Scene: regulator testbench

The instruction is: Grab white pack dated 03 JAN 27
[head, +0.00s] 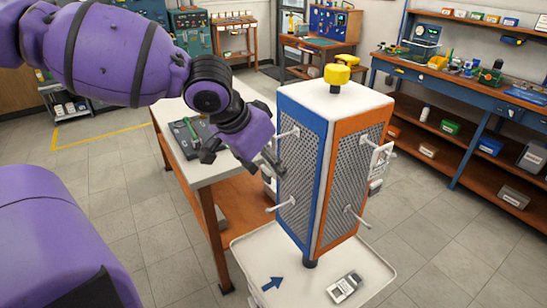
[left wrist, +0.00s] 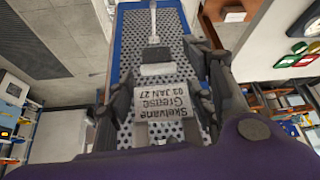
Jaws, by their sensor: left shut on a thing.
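A white pack (left wrist: 166,108) printed "Skelvane Grease 03 JAN 27" sits between the fingers of my left gripper (left wrist: 168,88) in the left wrist view; its print appears upside down. The gripper is shut on it, in front of the perforated blue-framed panel (left wrist: 132,38). In the head view my left gripper (head: 268,160) is close to the blue side of the rack (head: 305,165), beside its pegs. The pack is mostly hidden there. I cannot tell whether it still touches a peg. My right gripper is not in view.
Other white packs (head: 381,160) hang on the rack's orange side. A small pack (head: 344,288) lies on the white base tray (head: 300,294), near a blue arrow. A yellow knob (head: 337,76) tops the rack. A workbench (head: 205,165) stands close behind my left arm.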

